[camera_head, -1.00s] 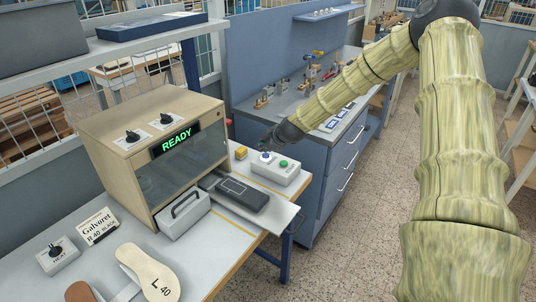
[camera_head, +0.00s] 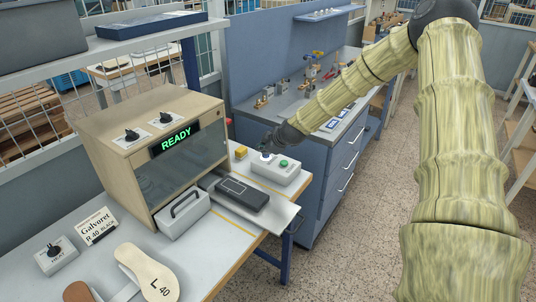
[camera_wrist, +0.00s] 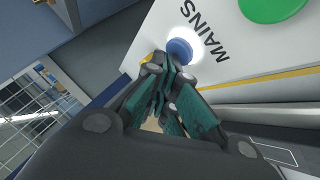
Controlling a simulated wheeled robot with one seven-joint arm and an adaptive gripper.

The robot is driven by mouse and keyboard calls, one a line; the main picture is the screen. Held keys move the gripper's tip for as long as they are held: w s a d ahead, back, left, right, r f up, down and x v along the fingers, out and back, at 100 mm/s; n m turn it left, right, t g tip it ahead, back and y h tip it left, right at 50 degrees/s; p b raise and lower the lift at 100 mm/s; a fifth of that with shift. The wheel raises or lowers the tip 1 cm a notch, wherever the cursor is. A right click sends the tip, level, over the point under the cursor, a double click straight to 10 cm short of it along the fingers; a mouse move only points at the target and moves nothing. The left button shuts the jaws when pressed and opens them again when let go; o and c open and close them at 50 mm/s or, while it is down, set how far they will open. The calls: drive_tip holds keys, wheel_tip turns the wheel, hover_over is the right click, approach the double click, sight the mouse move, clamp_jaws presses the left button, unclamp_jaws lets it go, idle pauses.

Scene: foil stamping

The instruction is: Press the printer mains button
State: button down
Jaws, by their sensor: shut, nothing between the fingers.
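The printer (camera_head: 150,150) is a beige box with a dark window and a green READY display. Beside it on the bench is a grey-white control box (camera_head: 283,175) with a blue button and a green button. In the wrist view the blue mains button (camera_wrist: 180,50) has a glowing white ring and the word MAINS printed beside it. The green button (camera_wrist: 272,8) is at the top right. My gripper (camera_head: 268,149) is shut and empty, with its fingertips (camera_wrist: 160,68) right beside the blue button. I cannot tell whether they touch it.
A dark plate (camera_head: 243,193) lies on the tray in front of the printer. A small yellow block (camera_head: 241,152) stands behind the control box. A HEAT switch box (camera_head: 56,255), a sign (camera_head: 97,227) and an insole (camera_head: 148,272) are at the lower left.

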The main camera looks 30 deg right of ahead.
sight(264, 156)
drive_tip(key=shift+f, duration=0.2)
idle(0.4)
drive_tip(key=shift+r+p, duration=0.3)
drive_tip(key=shift+r, duration=0.4)
wheel_tip(264, 156, up, 6)
drive_tip(key=p, duration=0.3)
idle(0.4)
drive_tip(key=shift+s, duration=0.2)
idle(1.0)
